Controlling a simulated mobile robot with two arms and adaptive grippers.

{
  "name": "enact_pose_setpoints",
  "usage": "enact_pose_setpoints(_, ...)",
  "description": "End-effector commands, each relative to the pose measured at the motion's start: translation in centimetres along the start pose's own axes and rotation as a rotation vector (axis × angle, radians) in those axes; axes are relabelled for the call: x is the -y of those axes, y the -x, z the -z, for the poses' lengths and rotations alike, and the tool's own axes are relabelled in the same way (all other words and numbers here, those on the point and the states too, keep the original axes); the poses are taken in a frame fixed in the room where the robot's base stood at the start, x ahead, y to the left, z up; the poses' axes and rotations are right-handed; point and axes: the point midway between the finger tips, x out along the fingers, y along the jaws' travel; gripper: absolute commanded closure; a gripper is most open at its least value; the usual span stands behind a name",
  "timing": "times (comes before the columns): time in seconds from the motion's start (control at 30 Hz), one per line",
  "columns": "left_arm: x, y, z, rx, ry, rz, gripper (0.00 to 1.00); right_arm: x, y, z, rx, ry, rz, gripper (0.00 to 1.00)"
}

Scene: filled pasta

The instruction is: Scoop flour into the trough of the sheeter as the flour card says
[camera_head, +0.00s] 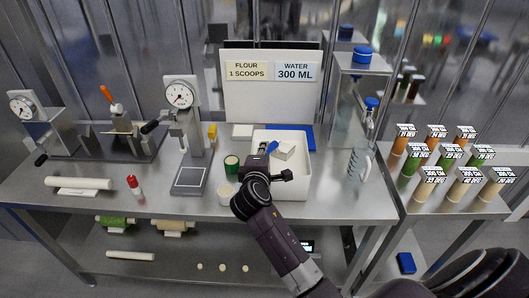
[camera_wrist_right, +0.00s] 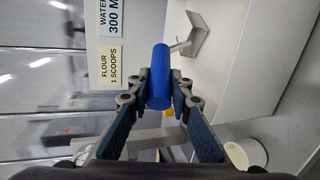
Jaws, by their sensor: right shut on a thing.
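My right gripper (camera_head: 272,160) reaches over a white bin (camera_head: 299,190) on the steel bench. In the right wrist view the gripper (camera_wrist_right: 160,88) is shut on the blue handle (camera_wrist_right: 160,75) of a scoop. The scoop's pale angular head (camera_wrist_right: 205,38) is over or in the bin; it also shows in the head view (camera_head: 286,149). I cannot tell whether it holds flour. The flour card (camera_head: 247,71) behind the bin reads "FLOUR 1 SCOOPS". A machine with an orange lever and side crank (camera_head: 120,125), perhaps the sheeter, stands left; its trough is not clear. My left gripper is not in view.
A dial press (camera_head: 181,120) stands between bin and crank machine, with a grey plate (camera_head: 190,180) before it.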

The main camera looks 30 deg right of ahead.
Motion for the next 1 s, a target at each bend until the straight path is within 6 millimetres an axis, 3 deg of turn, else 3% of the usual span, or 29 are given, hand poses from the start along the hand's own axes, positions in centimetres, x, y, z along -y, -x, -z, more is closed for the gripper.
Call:
enact_pose_setpoints(0.03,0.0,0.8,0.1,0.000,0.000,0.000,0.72,-0.9,0.2,-0.1,0.000,0.000,-0.002,1.00)
enact_pose_setpoints(0.8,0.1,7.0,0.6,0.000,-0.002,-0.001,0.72,-6.6,1.9,-0.6,0.000,0.000,-0.002,1.00)
enact_pose_setpoints(1.0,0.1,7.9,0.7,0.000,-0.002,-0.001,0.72,-8.0,2.4,-0.7,-0.001,-0.002,-0.003,1.00)
